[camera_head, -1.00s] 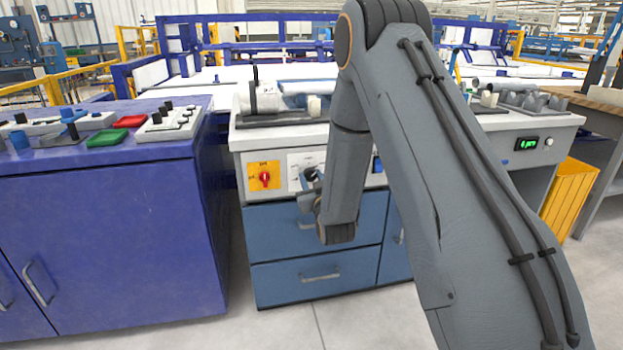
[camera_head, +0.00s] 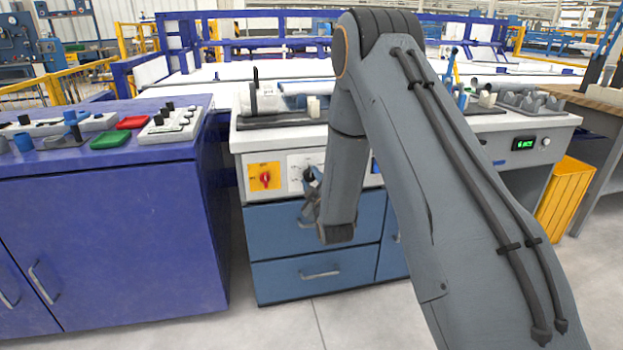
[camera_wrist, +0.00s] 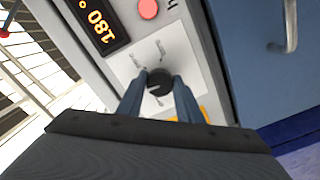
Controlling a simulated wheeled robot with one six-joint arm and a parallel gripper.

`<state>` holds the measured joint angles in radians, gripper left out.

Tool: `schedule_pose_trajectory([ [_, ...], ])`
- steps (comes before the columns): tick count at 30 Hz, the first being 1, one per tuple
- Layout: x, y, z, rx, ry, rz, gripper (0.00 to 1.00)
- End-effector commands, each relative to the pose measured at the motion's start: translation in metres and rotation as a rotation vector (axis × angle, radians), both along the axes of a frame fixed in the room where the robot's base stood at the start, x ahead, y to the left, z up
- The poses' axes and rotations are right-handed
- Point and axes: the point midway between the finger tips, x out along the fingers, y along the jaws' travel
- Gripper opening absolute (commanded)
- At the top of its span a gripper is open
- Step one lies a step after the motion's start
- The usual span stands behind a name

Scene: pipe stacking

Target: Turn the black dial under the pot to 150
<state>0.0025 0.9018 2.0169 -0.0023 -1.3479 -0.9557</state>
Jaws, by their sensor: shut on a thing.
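The black dial (camera_wrist: 159,83) sits on a white marked plate in the wrist view. My gripper (camera_wrist: 160,78) is shut on it, one blue-grey finger on each side. The orange display (camera_wrist: 97,20) beside the plate reads 180 with a degree sign. In the head view my gripper (camera_head: 312,182) is at the white panel (camera_head: 296,168) on the cabinet's front. There the dial is hidden by my gripper and arm. I cannot tell which thing is the pot.
A red knob on a yellow plate (camera_head: 265,177) is left of my gripper. A red button (camera_wrist: 148,8) is near the display. Blue drawers (camera_head: 317,272) with handles lie below. A purple cabinet (camera_head: 100,235) stands at the left, with a narrow gap between.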

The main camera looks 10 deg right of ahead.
Motion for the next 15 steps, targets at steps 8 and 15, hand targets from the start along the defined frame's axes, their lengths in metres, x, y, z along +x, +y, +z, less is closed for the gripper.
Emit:
schedule_pose_trajectory([
  [8, -0.0003, 0.0003, -0.0002, -0.078, 0.001, 0.001, 0.10],
  [15, -0.0003, 0.0003, -0.0004, -0.093, 0.001, 0.001, 0.10],
])
